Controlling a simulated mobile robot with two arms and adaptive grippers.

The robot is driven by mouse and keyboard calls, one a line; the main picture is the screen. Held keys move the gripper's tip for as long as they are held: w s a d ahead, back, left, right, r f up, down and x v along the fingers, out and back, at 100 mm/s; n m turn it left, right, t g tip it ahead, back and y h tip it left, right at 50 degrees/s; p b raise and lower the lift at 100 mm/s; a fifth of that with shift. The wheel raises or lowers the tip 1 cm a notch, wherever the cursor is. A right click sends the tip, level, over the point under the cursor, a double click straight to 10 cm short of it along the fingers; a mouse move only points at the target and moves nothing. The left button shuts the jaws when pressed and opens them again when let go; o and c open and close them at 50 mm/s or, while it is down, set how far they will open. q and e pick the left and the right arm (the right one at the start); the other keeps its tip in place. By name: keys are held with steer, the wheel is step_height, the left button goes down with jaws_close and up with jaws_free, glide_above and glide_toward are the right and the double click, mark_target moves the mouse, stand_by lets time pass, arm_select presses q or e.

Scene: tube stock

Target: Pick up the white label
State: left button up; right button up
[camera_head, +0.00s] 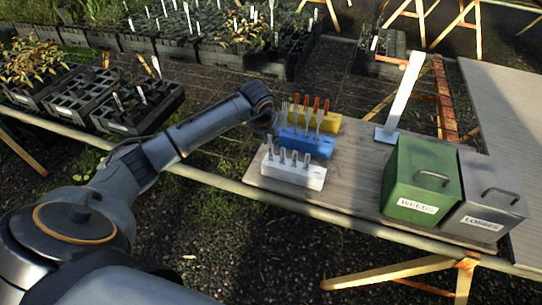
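Several candidates for the white label show. Slim pale upright pieces (307,118) stand at the blue block (318,146) on the wooden board. My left arm reaches in from the left, and my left gripper (276,124) is at the left end of the blue block, close to the pale pieces. Its fingers are small and dark, so whether they are open, shut or touching a piece is unclear. My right gripper is not in view.
A white block (293,173) with grey pegs stands in front, and a yellow block (328,124) with orange-topped pieces behind. A green WEEDS bin (421,180) and a grey LOSSES bin (488,203) stand right. Plant trays (137,108) with white tags lie left. Bare board (355,175) lies between blocks and bins.

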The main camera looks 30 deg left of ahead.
mark_target(271, 145)
arm_select(q)
steer(key=p+x, duration=0.1)
steer(key=x, duration=0.4)
steer(key=shift+s+f, duration=0.1)
steer(key=shift+s, duration=0.05)
steer(key=shift+c, duration=0.4)
steer(key=shift+c, duration=1.3)
